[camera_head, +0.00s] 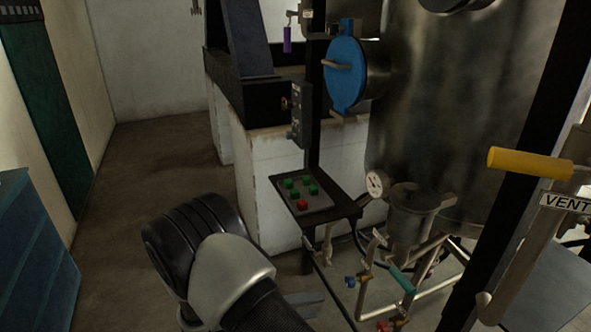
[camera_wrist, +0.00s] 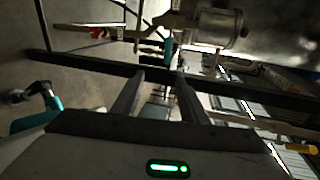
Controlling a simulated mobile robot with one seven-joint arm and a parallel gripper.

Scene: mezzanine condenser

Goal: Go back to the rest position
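My gripper (camera_wrist: 160,76) shows in the wrist view with its two dark fingers apart and a clear gap between them. Nothing is held; pipes and floor beyond show through the gap. In the head view my arm reaches in from the bottom, left of the pipework, and its bent links hide most of the gripper. The wrist view looks past the fingers at a dark bar, pipes and a teal valve handle (camera_wrist: 168,50). I cannot tell how far the fingers are from these.
A button panel (camera_head: 318,212) stands beyond my arm. Right of it are a pressure gauge (camera_head: 376,184), pipework with a teal handle (camera_head: 402,279), and a steel tank (camera_head: 465,110) with a blue hatch (camera_head: 343,75). A yellow vent handle (camera_head: 530,163) is at right. A blue cabinet (camera_head: 35,250) stands left; floor between is clear.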

